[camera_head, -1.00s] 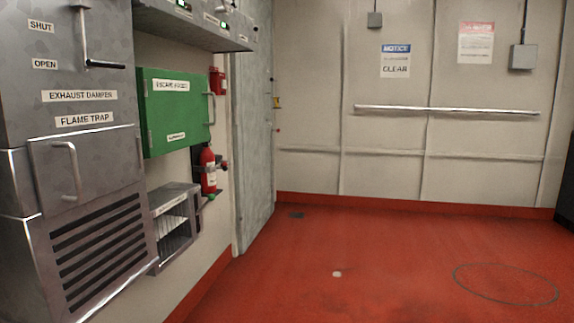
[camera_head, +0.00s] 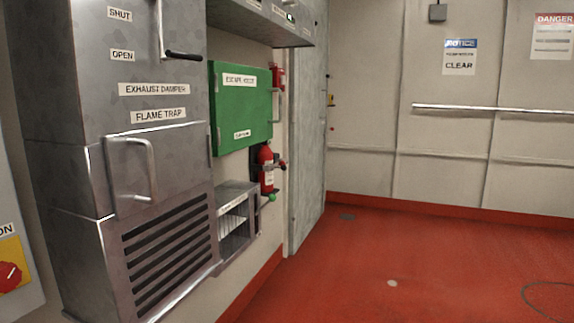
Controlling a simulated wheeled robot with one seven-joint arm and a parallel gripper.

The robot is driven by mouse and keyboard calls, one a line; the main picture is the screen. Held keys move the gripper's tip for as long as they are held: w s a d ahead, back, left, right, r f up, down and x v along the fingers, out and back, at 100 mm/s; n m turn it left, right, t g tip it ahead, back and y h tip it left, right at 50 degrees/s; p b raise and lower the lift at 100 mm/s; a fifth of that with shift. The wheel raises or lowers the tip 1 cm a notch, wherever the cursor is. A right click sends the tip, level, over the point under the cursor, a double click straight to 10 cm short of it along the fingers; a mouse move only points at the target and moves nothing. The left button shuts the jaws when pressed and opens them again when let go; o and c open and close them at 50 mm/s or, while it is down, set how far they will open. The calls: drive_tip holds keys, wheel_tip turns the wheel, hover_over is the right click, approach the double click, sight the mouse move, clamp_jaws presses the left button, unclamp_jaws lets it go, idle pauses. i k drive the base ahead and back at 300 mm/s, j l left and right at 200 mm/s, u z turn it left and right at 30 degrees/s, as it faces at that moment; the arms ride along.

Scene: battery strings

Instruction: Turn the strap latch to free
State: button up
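I cannot make out a thing marked as the strap latch. A red fire extinguisher (camera_head: 266,167) hangs on the left wall, below the green escape hood cabinet (camera_head: 241,112). A dark bracket or strap (camera_head: 279,164) shows at its right side, too small to tell its latch or how it is turned. A green part (camera_head: 271,197) shows at the extinguisher's lower end. My gripper is not in view.
A grey metal cabinet with a flame trap door (camera_head: 133,172) and a damper crank (camera_head: 183,55) fills the left. A grey shelf box (camera_head: 234,222) juts out below the green cabinet. A red rotary switch (camera_head: 9,277) is at far left. The red floor (camera_head: 390,255) is mostly clear.

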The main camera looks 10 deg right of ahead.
sight(281, 162)
drive_tip(key=i+l, duration=0.2)
drive_tip(key=i, duration=0.25)
drive_tip(key=i+l+u, duration=0.1)
drive_tip(key=i, duration=0.3)
drive_tip(key=i+l, duration=0.15)
drive_tip(key=i, duration=0.3)
drive_tip(key=i+l+u, duration=0.1)
drive_tip(key=i, duration=0.4)
drive_tip(key=i+l, duration=0.25)
drive_tip(key=i, duration=0.2)
drive_tip(key=i+l+u, duration=0.1)
drive_tip(key=i, duration=0.35)
drive_tip(key=i+j, duration=0.1)
